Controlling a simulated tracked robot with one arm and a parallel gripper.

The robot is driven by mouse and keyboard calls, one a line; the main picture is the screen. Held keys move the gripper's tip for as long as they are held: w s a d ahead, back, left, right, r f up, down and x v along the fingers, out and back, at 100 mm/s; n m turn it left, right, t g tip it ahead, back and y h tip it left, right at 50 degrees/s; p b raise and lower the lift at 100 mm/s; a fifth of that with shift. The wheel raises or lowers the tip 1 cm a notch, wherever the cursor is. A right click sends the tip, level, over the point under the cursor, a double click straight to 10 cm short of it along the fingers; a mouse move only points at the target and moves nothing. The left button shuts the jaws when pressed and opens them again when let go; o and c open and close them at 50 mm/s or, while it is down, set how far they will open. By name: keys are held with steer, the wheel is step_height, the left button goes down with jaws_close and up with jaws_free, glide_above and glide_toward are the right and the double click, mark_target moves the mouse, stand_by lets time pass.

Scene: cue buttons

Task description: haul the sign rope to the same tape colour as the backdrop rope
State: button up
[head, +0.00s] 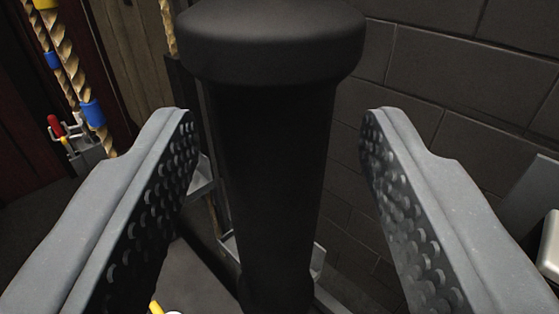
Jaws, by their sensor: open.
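My gripper (275,115) is open, one jaw on each side of a thick black upright handle or post (272,160) with a broad rounded cap. Gaps show between the post and both jaw pads; how far away it stands I cannot tell. At the upper left, twisted tan ropes (68,48) hang with bands of blue tape (92,113) and a piece of yellow tape (45,4). Part of another rope (168,25) shows at the top, left of the cap. No label shows which is the sign rope or the backdrop rope.
A red-handled lever (56,126) on a grey metal bracket (85,150) stands by the left ropes. A dark block wall (450,75) fills the right. Grey metal fittings (318,262) show low behind the post. A small yellow item (156,307) is at the bottom edge.

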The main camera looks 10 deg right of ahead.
steer(key=shift+s+a+f, duration=0.15)
steer(key=shift+s+f, duration=0.05)
steer(key=shift+s, duration=0.05)
steer(key=shift+s+r, duration=0.1)
steer(key=shift+s, duration=1.2)
steer(key=s+a+p, duration=0.1)
steer(key=s, duration=0.8)
steer(key=shift+p, duration=0.3)
steer(key=shift+a, duration=0.1)
